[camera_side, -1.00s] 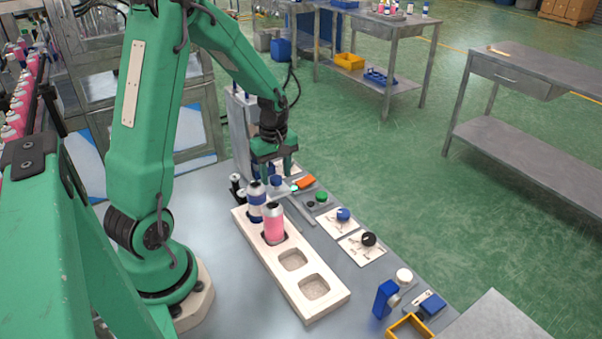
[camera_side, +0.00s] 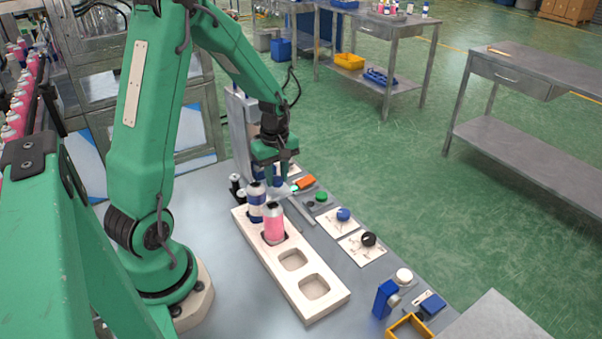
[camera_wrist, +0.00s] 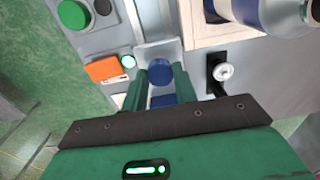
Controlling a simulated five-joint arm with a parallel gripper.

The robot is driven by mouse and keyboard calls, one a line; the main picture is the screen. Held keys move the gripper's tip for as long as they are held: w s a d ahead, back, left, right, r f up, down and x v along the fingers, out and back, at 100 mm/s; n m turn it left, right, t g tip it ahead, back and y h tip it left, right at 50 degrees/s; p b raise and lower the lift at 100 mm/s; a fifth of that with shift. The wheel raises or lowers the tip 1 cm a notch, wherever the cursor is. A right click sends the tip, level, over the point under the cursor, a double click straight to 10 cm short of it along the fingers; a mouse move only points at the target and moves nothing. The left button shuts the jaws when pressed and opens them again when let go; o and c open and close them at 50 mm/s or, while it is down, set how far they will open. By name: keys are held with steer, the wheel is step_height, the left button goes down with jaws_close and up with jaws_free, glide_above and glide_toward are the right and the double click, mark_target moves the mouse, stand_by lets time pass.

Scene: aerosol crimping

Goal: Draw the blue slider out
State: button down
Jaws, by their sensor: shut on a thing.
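The blue slider shows in the wrist view as a round blue knob (camera_wrist: 160,72) on a pale grey plate, with more blue closer to the wrist. My gripper (camera_wrist: 160,82) has one green finger on each side of the blue part and is shut on it. In the side view my gripper (camera_side: 278,184) points down at the far end of the bench, behind the bottles. The slider is mostly hidden there by the fingers, so how far it sits out cannot be told.
An orange block (camera_side: 305,182) and a green button (camera_side: 321,197) are close to my gripper. A white tray (camera_side: 262,252) holds a blue bottle (camera_side: 256,203) and a pink bottle (camera_side: 273,224). Blue and black knobs sit on plates further along the bench.

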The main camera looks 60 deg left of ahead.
steer(key=shift+w+d, duration=0.1)
steer(key=shift+d, duration=5.9)
steer(key=c, duration=1.1)
jaws_free()
steer(key=shift+r, duration=0.1)
step_height(320, 180, up, 8)
